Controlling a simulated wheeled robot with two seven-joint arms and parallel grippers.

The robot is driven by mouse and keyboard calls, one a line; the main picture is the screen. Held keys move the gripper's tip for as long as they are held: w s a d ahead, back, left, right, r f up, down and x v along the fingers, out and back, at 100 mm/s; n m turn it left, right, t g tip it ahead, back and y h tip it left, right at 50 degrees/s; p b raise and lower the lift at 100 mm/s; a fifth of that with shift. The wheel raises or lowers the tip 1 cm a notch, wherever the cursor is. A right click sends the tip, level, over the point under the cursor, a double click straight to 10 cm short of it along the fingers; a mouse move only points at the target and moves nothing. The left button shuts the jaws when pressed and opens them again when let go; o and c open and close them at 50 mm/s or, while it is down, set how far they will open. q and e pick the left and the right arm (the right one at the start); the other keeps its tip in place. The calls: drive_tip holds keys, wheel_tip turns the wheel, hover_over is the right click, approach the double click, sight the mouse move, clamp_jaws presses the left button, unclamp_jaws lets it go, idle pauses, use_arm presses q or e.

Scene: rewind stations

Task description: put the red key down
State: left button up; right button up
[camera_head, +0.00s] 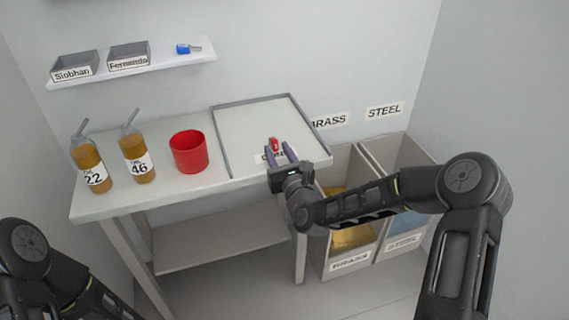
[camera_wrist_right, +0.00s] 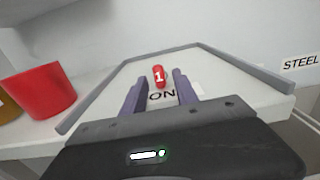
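The red key (camera_head: 274,144) is a small red piece at the front part of the white, grey-rimmed tray (camera_head: 257,99) on the table. In the right wrist view the key (camera_wrist_right: 160,76) shows a white "1" and appears to rest on the tray floor, just beyond a partly hidden label. My right gripper (camera_head: 281,153) is over the tray's front edge, pointing at the key. In the wrist view its two fingers (camera_wrist_right: 158,84) stand apart, with a gap on each side of the key. My left arm shows at the lower left; its gripper is out of view.
A red cup (camera_head: 189,152) and two amber bottles (camera_head: 137,159) (camera_head: 91,166) stand left of the tray. Brass (camera_head: 350,262) and steel (camera_head: 404,244) bins stand at the right. A wall shelf (camera_head: 150,71) holds two small trays and a blue key (camera_head: 188,48).

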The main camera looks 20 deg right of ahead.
drive_tip(key=s, duration=1.1)
drive_tip(key=shift+s+d, duration=0.4)
drive_tip(key=shift+f, duration=0.1)
drive_tip(key=s+a+f+n+g+y, duration=0.2)
drive_tip(key=s+a+f+n+g, duration=0.35)
drive_tip(key=f+n, duration=0.45)
drive_tip(key=s+a+f+n+g+y, duration=0.2)
drive_tip(key=s+a+f+n+g, duration=0.3)
drive_tip(key=f+n, duration=0.5)
drive_tip(key=s+f+n+g, duration=0.3)
drive_tip(key=s+f+n, duration=0.3)
drive_tip(key=s, duration=0.3)
drive_tip(key=s+f+n+g+h, duration=0.1)
drive_tip(key=s+f+n+g, duration=0.3)
drive_tip(key=s, duration=0.5)
wheel_tip(320, 180, down, 2)
drive_tip(key=n, duration=0.3)
drive_tip(key=shift+s+a+f+n, duration=0.2)
drive_tip(key=shift+s+a+n, duration=0.05)
drive_tip(key=shift+s+n, duration=0.05)
